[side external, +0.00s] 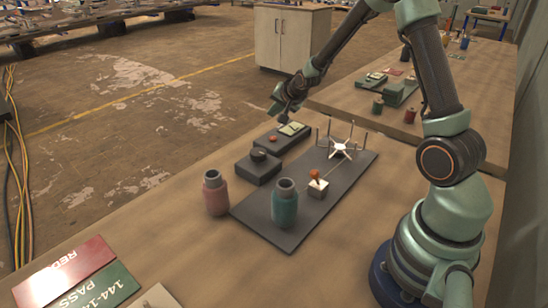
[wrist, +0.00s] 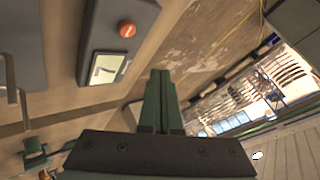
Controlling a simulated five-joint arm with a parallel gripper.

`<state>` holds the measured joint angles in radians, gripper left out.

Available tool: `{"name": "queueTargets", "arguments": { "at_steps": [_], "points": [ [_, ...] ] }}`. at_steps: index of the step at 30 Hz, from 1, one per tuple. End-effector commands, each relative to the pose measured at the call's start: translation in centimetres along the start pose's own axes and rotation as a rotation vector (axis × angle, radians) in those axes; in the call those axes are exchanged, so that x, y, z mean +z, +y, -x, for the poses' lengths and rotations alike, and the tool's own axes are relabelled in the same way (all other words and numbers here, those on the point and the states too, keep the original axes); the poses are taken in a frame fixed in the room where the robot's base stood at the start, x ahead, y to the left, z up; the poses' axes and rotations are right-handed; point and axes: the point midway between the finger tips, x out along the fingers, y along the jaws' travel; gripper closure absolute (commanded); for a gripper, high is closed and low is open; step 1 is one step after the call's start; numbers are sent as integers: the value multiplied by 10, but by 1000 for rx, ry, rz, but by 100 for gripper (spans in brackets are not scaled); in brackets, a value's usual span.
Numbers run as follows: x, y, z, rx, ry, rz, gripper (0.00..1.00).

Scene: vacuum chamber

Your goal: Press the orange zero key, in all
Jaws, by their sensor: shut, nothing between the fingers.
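The orange zero key (side external: 273,139) is a small round button on a low dark box (side external: 288,143), in front of a pale display (side external: 292,128). In the wrist view the orange key (wrist: 127,29) is at the upper middle, with the lit display (wrist: 104,68) below it showing a dark mark that I cannot read surely. My gripper (side external: 273,112) is above the far side of the box, apart from the key. In the wrist view its fingers (wrist: 160,76) are together with nothing between them.
A dark block with a round knob (side external: 258,166) stands beside the box. A dark plate (side external: 252,208) carries a teal bottle (side external: 285,206), an orange-topped white block (side external: 318,187) and a white star-shaped part (side external: 341,149) among upright pins. A pink bottle (side external: 215,193) stands left.

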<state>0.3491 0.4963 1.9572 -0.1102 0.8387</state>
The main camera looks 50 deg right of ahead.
Motion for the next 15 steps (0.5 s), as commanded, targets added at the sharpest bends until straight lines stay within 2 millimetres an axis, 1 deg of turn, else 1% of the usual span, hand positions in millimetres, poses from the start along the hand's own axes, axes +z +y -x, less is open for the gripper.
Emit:
{"name": "queueTargets", "arguments": {
  "at_steps": [1,6,15],
  "points": [
    [5,5,-6,4,-3,0,100],
    [15,17,-21,3,-3,0,100],
    [27,30,-39,1,-1,0,100]
  ]
}}
